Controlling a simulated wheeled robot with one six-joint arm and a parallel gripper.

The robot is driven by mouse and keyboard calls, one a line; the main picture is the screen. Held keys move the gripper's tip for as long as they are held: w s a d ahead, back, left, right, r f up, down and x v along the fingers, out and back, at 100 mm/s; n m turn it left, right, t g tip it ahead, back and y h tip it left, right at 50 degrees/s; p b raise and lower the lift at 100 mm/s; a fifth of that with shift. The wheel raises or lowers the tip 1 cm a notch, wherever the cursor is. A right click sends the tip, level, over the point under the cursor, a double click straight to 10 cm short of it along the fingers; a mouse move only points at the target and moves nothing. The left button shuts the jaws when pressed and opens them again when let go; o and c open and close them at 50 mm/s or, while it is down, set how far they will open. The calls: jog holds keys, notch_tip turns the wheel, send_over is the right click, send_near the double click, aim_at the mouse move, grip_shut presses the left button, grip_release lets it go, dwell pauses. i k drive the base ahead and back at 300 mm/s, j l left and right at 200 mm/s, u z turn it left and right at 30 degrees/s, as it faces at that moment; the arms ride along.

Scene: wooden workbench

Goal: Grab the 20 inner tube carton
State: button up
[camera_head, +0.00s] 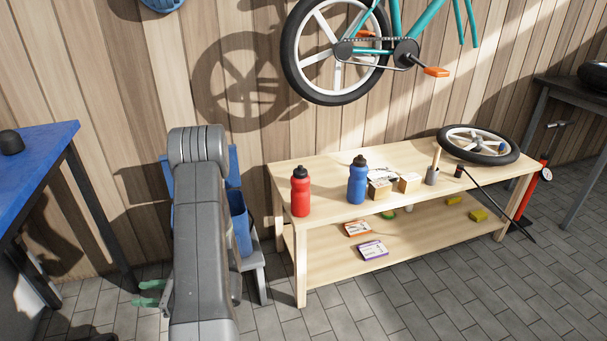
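Two flat cartons lie on the lower shelf of the wooden bench: one with orange and white faces (358,229) and one with purple and white faces (373,250). Two small tan and white boxes, a left one (380,189) and a right one (410,182), stand on the bench top. The print on all of these is too small to read, so I cannot tell which is the 20 inner tube carton.
On the wooden bench (310,172) stand a red bottle (300,193), a blue bottle (357,182), a grey cup (432,176) and a wheel (478,145). Yellow items (478,215) lie on the lower shelf. A blue bin (240,222) stands behind my arm. The floor in front is clear.

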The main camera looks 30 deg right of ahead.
aim_at(408, 183)
jog(key=l+z, duration=0.1)
jog(key=z, duration=0.3)
jog(key=l+z, duration=0.1)
jog(key=z, duration=0.3)
jog(key=i+l+z, duration=0.1)
jog(key=z, duration=0.25)
jog(key=i+l+z, duration=0.1)
jog(key=z, duration=0.3)
jog(key=i+l+z, duration=0.4)
jog(key=i, duration=0.35)
jog(key=i+l+z, duration=0.25)
jog(key=i+j, duration=0.1)
